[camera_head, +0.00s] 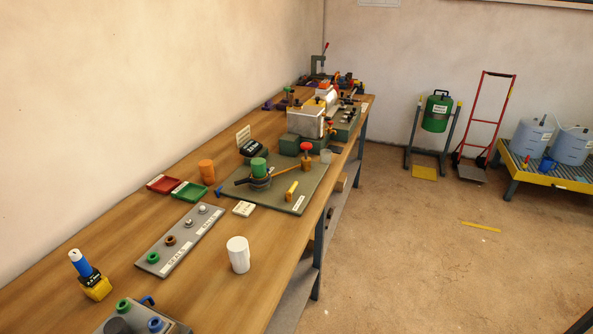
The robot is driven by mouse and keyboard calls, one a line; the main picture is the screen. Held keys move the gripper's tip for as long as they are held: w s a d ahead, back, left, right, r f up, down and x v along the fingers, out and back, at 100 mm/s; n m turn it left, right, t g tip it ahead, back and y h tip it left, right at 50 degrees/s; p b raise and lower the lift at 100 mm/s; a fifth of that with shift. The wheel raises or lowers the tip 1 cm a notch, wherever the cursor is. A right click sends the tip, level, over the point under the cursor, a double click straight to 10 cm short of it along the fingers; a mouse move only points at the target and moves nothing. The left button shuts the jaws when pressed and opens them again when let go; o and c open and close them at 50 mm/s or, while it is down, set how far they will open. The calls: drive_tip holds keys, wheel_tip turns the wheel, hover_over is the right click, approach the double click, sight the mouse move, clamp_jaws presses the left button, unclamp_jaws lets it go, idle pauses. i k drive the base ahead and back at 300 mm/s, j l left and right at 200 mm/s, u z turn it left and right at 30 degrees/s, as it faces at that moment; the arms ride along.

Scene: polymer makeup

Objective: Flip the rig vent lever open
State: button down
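A rig sits on a grey-green baseplate (315,185) on the long wooden bench. It has a green-topped cylinder (258,167) with a dark base, an orange-brown bar (285,172), and a red-topped post (306,152). A small yellow lever-like piece (291,191) stands tilted near the front edge of the baseplate. I cannot tell for sure which part is the vent lever, or its open or shut position. My gripper is not in view.
A white cup (238,254) and a grey strip of seals and balls (180,240) are nearer on the bench. An orange cup (207,171) and red (163,184) and green (189,191) trays stand left of the rig. The floor (420,250) right of the bench is mostly clear.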

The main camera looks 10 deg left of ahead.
sight(288, 194)
drive_tip(key=i+l+u, duration=0.1)
drive_tip(key=i, duration=0.3)
drive_tip(key=i+l, duration=0.25)
drive_tip(key=i, duration=0.15)
drive_tip(key=i+l+u, duration=0.15)
drive_tip(key=i, duration=0.25)
